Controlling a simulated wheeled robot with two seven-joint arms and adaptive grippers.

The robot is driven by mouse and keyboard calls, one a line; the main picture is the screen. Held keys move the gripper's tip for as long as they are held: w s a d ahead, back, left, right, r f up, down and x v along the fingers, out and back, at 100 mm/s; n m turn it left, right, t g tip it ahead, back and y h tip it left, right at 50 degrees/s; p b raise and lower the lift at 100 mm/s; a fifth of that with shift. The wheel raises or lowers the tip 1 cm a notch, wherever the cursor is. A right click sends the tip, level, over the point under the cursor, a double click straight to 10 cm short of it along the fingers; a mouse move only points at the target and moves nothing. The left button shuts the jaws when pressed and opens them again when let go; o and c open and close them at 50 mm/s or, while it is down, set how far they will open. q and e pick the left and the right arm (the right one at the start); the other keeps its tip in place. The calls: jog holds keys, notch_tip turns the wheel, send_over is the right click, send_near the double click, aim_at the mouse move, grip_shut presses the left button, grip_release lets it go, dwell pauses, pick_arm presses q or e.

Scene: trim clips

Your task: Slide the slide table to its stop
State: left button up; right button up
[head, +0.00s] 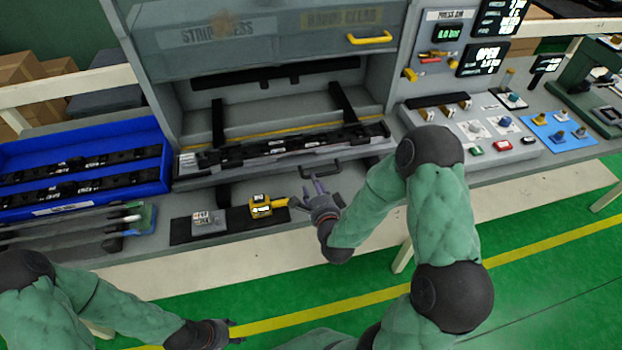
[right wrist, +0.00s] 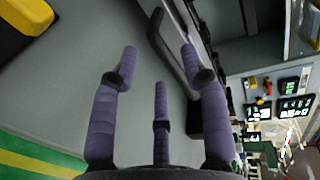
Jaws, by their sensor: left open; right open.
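The slide table (head: 250,173) is a grey tray at the mouth of the press, bearing a long black trim strip (head: 285,144). A black bar handle (head: 322,170) sticks out from its front, right of its middle. My right gripper (head: 316,184) is open and empty just in front of the handle. In the right wrist view, the handle (right wrist: 172,52) lies beyond the spread purple fingers (right wrist: 160,68), toward the right finger; contact cannot be told. My left gripper (head: 233,332) is open and empty, low over the floor, far from the slide table.
The press housing (head: 270,45) with a yellow handle (head: 369,38) stands above the slide. A blue bin (head: 165,170) of black strips is at left. A yellow tool (head: 262,206) lies on a dark mat left of my right gripper. Control panels stand at right.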

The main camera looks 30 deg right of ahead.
jog(key=shift+x, duration=2.25)
grip_shut()
